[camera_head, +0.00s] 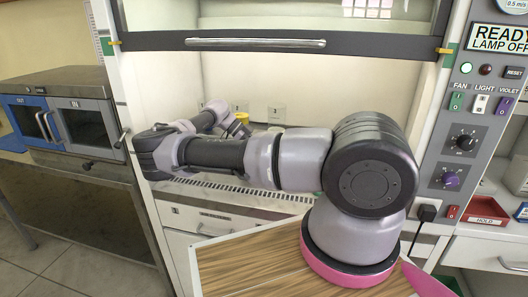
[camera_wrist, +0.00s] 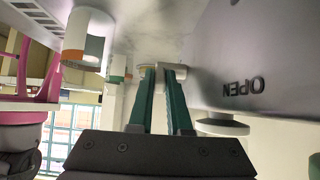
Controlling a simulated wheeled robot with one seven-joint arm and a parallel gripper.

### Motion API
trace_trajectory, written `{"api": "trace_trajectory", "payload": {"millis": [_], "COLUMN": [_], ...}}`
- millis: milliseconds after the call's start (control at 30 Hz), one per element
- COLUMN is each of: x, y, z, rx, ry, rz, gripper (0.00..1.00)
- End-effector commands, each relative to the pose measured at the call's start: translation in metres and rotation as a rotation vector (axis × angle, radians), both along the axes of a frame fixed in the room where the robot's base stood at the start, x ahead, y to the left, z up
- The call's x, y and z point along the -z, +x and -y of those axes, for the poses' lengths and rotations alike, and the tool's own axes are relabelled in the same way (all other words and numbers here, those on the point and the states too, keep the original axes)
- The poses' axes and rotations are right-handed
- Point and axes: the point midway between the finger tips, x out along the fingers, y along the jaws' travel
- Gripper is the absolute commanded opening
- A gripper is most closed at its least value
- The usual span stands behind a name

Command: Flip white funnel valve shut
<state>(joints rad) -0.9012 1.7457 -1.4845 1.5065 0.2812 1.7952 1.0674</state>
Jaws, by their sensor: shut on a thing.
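My gripper (camera_wrist: 165,72) shows in the wrist view with two green fingers close together. Their tips are shut on a small off-white piece (camera_wrist: 176,57), which looks like a valve handle; the fingers partly cover it. Where this piece joins a funnel cannot be made out.
A grey panel marked OPEN (camera_wrist: 245,87), upside down, is close on the right in the wrist view. A pale round knob (camera_wrist: 222,125) is below it. In the head view, the raised sash (camera_head: 265,43) spans the cabinet opening, and a yellow-topped thing (camera_head: 242,118) stands behind my arm.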

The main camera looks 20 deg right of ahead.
Motion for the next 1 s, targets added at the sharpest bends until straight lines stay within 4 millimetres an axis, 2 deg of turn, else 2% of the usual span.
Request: {"api": "trace_trajectory", "payload": {"millis": [567, 600, 633, 667, 1000], "x": [0.0001, 0.0002, 0.0002, 0.0002, -0.0006], "y": [0.0012, 0.0012, 0.0012, 0.0011, 0.0019], "z": [-0.0013, -0.0012, -0.0012, -0.0012, -0.0026], "rx": [-0.002, -0.002, -0.002, -0.002, -0.001], "ry": [-0.024, -0.024, -0.024, -0.024, -0.023], "rz": [-0.016, -0.016, -0.016, -0.016, -0.016], "gripper": [0.00, 0.32, 0.43, 0.46, 0.46]}}
